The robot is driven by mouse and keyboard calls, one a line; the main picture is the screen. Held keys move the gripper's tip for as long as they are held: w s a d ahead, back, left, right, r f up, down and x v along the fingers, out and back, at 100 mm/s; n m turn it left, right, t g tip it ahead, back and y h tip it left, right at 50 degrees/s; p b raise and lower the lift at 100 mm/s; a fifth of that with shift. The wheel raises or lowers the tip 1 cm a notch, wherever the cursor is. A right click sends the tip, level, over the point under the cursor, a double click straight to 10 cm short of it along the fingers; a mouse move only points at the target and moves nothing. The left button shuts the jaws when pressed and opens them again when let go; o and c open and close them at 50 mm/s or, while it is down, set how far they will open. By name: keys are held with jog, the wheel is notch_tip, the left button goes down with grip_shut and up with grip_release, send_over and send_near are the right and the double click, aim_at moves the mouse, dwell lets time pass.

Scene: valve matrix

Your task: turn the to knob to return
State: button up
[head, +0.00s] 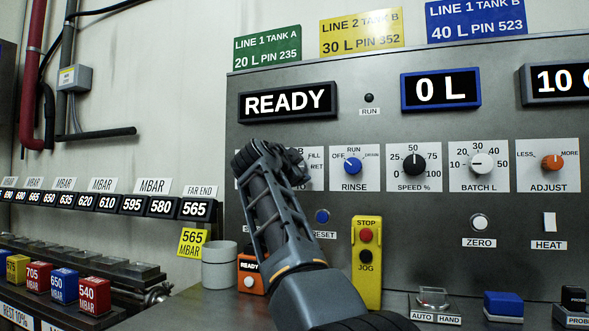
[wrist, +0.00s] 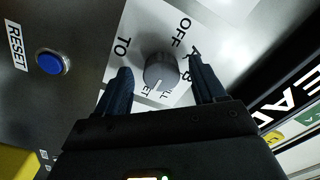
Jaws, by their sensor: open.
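The TO knob (wrist: 160,69) is a grey round dial on a white plate in the wrist view. Labels TO, OFF, A, B and partly hidden FILL and RET surround it. Its pale pointer mark faces the picture's bottom, toward the FILL and RET labels; which one exactly I cannot tell. My gripper (wrist: 161,74) is open, one finger on each side of the knob, with gaps visible.
The blue reset button (wrist: 53,62) lies beside the plate. The RINSE knob (head: 352,166) is right of my gripper. A yellow STOP/JOG box (head: 367,285) and a grey cup (head: 219,268) stand below. The display (head: 287,102) reads READY.

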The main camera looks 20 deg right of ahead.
jog(key=v, duration=0.7)
jog(key=shift+s+a, duration=0.25)
jog(key=shift+s, duration=0.05)
jog(key=shift+r, duration=0.15)
